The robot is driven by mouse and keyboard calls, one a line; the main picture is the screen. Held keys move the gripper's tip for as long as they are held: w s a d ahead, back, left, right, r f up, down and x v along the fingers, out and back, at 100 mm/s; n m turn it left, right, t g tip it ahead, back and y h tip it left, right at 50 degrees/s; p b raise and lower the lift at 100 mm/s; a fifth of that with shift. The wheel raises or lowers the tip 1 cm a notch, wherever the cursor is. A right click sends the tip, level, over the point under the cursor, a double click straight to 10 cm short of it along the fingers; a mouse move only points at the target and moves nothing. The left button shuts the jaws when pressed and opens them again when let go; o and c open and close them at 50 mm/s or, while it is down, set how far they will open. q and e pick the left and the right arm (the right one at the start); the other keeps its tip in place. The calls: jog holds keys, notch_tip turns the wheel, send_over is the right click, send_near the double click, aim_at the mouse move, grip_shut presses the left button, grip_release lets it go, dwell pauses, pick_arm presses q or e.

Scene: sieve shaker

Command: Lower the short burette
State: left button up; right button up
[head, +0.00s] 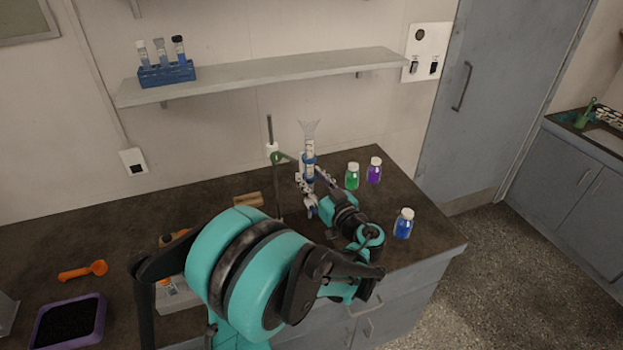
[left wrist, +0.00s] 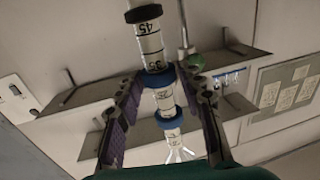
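The short burette (head: 309,146) is a clear graduated tube with blue rings and a flared top, standing roughly upright over the dark bench. In the left wrist view the burette (left wrist: 150,43) shows black marks and numbers and runs between my fingers. My left gripper (head: 310,184) is at the burette's middle, with one finger on each side. In the wrist view its fingertips (left wrist: 160,70) converge beside a blue ring and appear closed on the tube. The stand rod (head: 269,130) with a green clamp (head: 278,157) is just left of the burette. My right gripper is out of view.
Green (head: 352,178), purple (head: 374,173) and blue (head: 403,226) bottles stand right of the burette. A shelf (head: 260,75) with a tube rack (head: 166,74) is on the wall behind. An orange scoop (head: 82,271) and purple tray (head: 68,323) lie at the left.

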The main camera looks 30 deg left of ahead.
pick_arm(q)
jog(key=s+d+r+p, duration=0.5)
jog(key=d+r, duration=0.2)
jog(key=d, duration=0.2)
jog(key=shift+s+d, duration=0.25)
jog(key=shift+s, duration=0.15)
dwell(0.5)
jog(key=s+a+f+m+g+h+b, duration=0.35)
jog(key=s+f+m+h, duration=0.45)
jog(key=f, duration=0.5)
jog(key=s+d+f+m+t+h+b, duration=0.1)
jog(key=s+d+f+m+h+b, duration=0.2)
jog(key=s+d+h, duration=0.4)
jog(key=s+d+f, duration=0.1)
jog(key=d, duration=0.2)
jog(key=shift+f+m, duration=0.3)
jog(key=shift+m, duration=0.1)
jog(key=shift+t, duration=0.25)
